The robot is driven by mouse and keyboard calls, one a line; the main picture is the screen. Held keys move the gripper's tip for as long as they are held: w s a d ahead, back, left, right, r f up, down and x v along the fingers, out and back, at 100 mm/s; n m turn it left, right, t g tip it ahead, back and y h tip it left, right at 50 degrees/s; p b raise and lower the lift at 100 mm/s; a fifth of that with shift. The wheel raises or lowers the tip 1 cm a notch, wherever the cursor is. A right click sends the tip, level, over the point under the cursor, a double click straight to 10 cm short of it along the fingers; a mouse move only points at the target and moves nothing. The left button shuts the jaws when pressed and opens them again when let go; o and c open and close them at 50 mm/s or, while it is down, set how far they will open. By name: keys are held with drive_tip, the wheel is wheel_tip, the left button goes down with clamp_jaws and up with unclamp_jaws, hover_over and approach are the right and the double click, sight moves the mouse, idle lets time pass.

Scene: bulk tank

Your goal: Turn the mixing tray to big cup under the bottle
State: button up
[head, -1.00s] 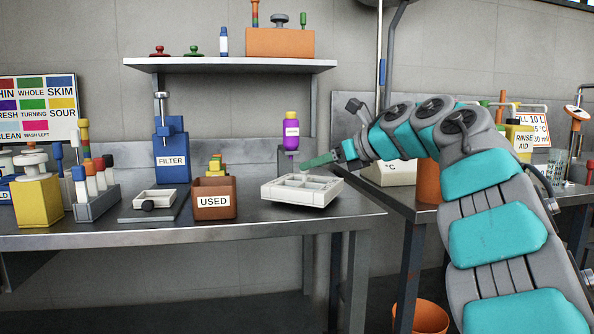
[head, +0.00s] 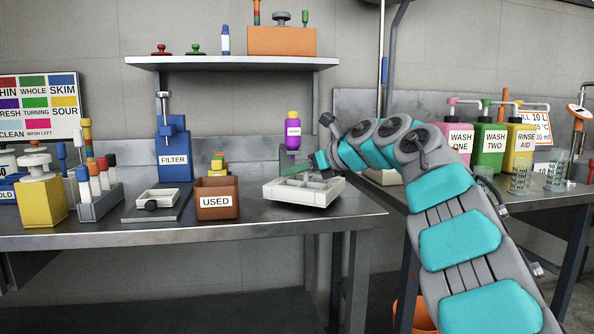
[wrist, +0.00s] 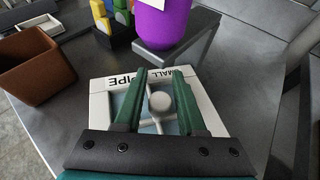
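The mixing tray (head: 302,198) is a pale, shallow square tray near the right end of the steel bench. The big cup label is not readable.
The brown USED box (head: 217,205) stands left of the tray, with coloured blocks behind it. A grey bracket (wrist: 180,55) stands under the bottle. The blue FILTER stand (head: 174,155) is farther left. Pump bottles (head: 489,145) stand on the right bench.

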clamp_jaws()
idle(1.1)
